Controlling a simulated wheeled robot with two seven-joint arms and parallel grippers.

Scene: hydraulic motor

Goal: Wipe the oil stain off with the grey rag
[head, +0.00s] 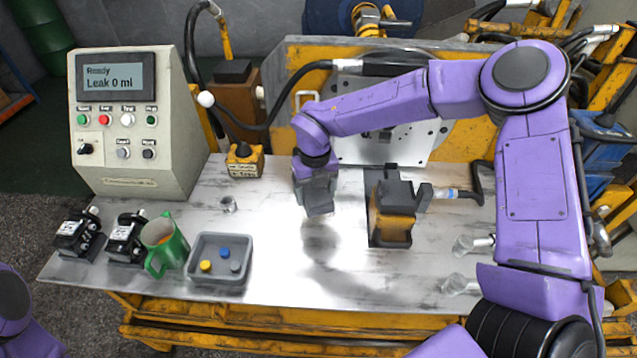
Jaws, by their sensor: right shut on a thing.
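My right gripper (317,207) points down above the middle of the metal table (270,270). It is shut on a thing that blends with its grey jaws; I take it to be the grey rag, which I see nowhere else. Dim dark smudges show on the shiny tabletop below and in front of the gripper; I cannot tell oil stain from shadow there. I cannot tell whether the gripper's load touches the table. Only a purple piece of my left arm shows at the lower left; its gripper is outside the view.
A yellow and black motor (392,215) stands right of the gripper. A grey tray (219,281) with small caps, a green jug (172,254) and two black valves (74,236) stand at left, before a control box (140,120) reading "Leak 0 ml". Clear fittings (462,245) lie at right.

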